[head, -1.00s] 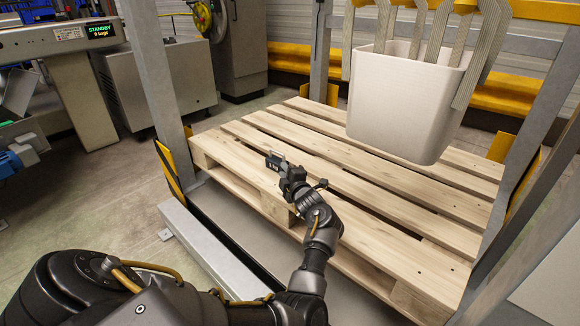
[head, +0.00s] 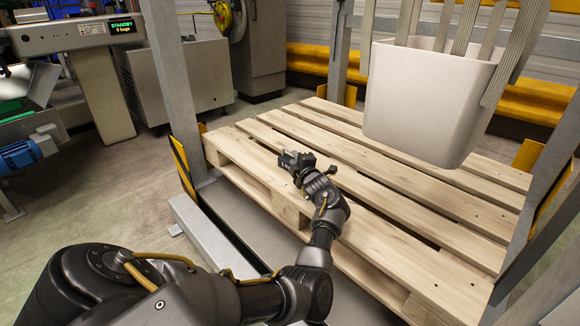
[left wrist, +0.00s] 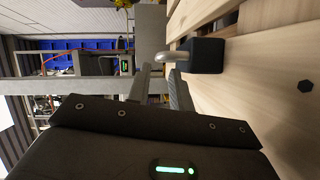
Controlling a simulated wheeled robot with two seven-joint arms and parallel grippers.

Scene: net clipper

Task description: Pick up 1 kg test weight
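The test weight is a small dark block (left wrist: 207,56) with a bent metal handle (left wrist: 172,57), lying on pale wooden boards in the left wrist view. My left gripper (left wrist: 158,78) is open there, with a gap between its two fingers. The handle is at the fingertips; I cannot tell whether they touch it. In the head view my left gripper (head: 289,160) is low over the near left part of the wooden pallet (head: 395,205). There the weight cannot be told apart from the dark gripper. My right gripper is not in view.
A pale tub (head: 428,100) hangs on straps above the pallet's far right. Metal posts (head: 172,90) frame the pallet. A machine with a green display (head: 123,26) stands at the back left. The pallet boards right of my gripper are clear.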

